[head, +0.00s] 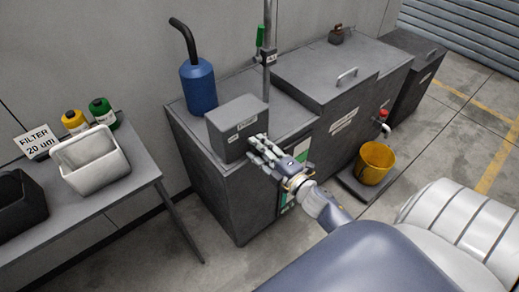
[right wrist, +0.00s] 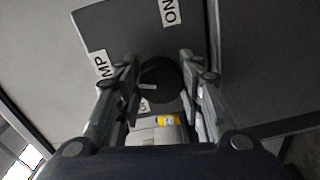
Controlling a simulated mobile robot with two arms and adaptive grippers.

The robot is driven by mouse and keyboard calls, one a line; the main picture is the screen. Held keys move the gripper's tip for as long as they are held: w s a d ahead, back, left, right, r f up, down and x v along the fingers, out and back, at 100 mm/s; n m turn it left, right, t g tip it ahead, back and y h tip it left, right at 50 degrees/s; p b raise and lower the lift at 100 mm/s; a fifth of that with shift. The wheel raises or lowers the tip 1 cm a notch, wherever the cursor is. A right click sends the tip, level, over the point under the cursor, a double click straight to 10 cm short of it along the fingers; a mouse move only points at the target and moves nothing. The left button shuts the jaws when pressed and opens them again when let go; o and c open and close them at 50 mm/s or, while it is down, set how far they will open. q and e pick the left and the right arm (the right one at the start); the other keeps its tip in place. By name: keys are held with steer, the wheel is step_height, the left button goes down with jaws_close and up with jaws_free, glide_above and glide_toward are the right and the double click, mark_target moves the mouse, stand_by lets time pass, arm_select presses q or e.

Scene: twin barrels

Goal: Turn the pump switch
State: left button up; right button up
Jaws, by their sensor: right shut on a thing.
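A grey switch box (head: 237,123) with a small white label stands on the dark grey cabinet in the head view. My right gripper (head: 258,148) is at the box's front face. In the right wrist view, the pump switch is a black round knob (right wrist: 160,82) on the box's grey face (right wrist: 130,32). It lies between the fingers of my right gripper (right wrist: 159,66), which is shut on it. Labels reading "ON" and part of "PUMP" show beside it. The gripper hides the knob in the head view. My left gripper is not in view.
A blue cylinder with a black bent pipe (head: 198,85) stands behind the box. A table (head: 110,203) at left holds a white bin (head: 90,165), a black bin (head: 18,205) and two bottles. A yellow bucket (head: 374,163) sits right of my gripper, below a red-handled tap (head: 383,117).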

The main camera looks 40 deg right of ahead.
steer(key=shift+n+b, duration=0.3)
steer(key=shift+n, duration=1.3)
steer(key=o, duration=1.1)
steer(key=shift+s, duration=0.1)
steer(key=s, duration=0.8)
steer(key=s+d, duration=0.1)
steer(key=s, duration=0.3)
steer(key=shift+r, duration=0.15)
steer(key=shift+w, duration=0.1)
